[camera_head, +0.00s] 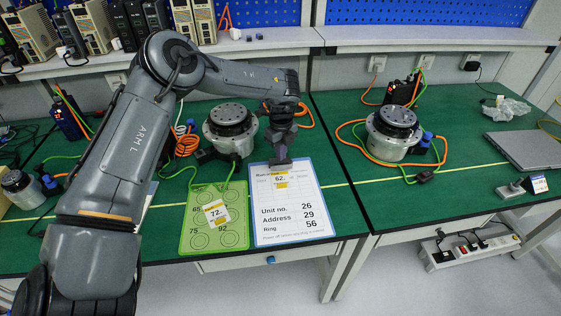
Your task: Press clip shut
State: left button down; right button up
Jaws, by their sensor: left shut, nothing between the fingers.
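A blue-edged clipboard (255,214) with a white printed sheet (290,202) lies on the green bench mat, its top edge away from me. A small white and yellow tag reading 62 (281,180) lies on the upper part of the sheet. My left gripper (281,162) points down at the middle of the clipboard's top edge, fingers shut and empty. The gripper covers the place where a clip would sit, so I cannot make out the clip or whether it is open. I cannot tell if the fingertips touch. My right gripper is out of view.
A green card (233,237) with a tag reading 72 (217,213) lies left of the clipboard. A joint actuator (231,128) with cables stands behind them; another (393,133) stands right. A laptop (527,149) is far right. The mat just right of the clipboard is clear.

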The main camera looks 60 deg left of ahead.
aim_at(281, 164)
pick_arm(q)
jog(key=shift+f+b, duration=0.65)
jog(key=shift+f, duration=0.15)
jog(key=shift+f+b, duration=0.35)
jog(key=shift+f, duration=0.1)
dwell(0.4)
jog(key=shift+r, duration=0.1)
notch_tip(281, 164, up, 7)
jog(key=p, duration=0.4)
jog(key=shift+p, duration=0.3)
dwell(0.5)
